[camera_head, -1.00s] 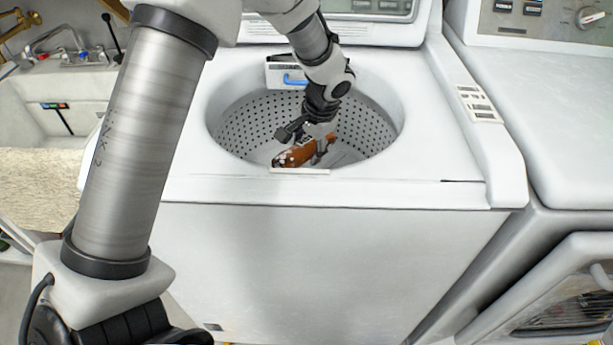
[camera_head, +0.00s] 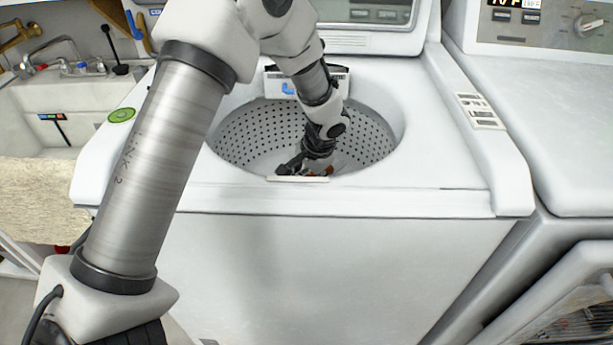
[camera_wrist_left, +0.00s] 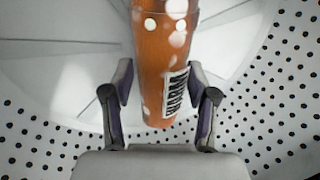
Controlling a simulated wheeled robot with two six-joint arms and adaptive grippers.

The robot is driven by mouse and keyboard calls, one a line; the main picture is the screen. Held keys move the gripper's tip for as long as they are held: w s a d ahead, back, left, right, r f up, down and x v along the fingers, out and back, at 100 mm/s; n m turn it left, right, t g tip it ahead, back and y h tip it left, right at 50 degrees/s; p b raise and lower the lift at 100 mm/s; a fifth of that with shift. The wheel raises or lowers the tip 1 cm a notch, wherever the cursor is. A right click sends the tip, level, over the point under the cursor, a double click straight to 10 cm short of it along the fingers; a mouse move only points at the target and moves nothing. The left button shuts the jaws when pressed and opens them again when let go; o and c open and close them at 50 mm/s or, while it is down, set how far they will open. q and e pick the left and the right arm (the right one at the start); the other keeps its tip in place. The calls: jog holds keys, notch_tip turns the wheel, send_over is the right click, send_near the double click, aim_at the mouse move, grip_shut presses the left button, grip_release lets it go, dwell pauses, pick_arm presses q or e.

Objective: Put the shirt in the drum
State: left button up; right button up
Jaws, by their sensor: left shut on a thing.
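The shirt (camera_wrist_left: 162,45) is an orange item with white spots and a black-and-white patch in the left wrist view. It hangs between the fingers of my left gripper (camera_wrist_left: 163,105), which is shut on it. In the head view my left gripper (camera_head: 305,165) is down inside the drum (camera_head: 245,135), a perforated metal tub in the white top-loading washer (camera_head: 330,240). Only a small bit of orange shows there; the arm and the tub's front rim hide the rest. My right gripper is not in view.
The round tub opening surrounds my left arm. A second white machine (camera_head: 550,130) stands at the right. A sink (camera_head: 50,110) is at the left, and a green round object (camera_head: 121,115) lies on the washer's left top edge.

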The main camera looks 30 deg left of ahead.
pick_arm(q)
jog(key=o, duration=1.4)
jog(key=shift+r, duration=0.2)
jog(key=p+v, duration=0.3)
jog(key=v, duration=0.9)
jog(key=shift+r, duration=0.45)
jog(key=shift+a, duration=0.1)
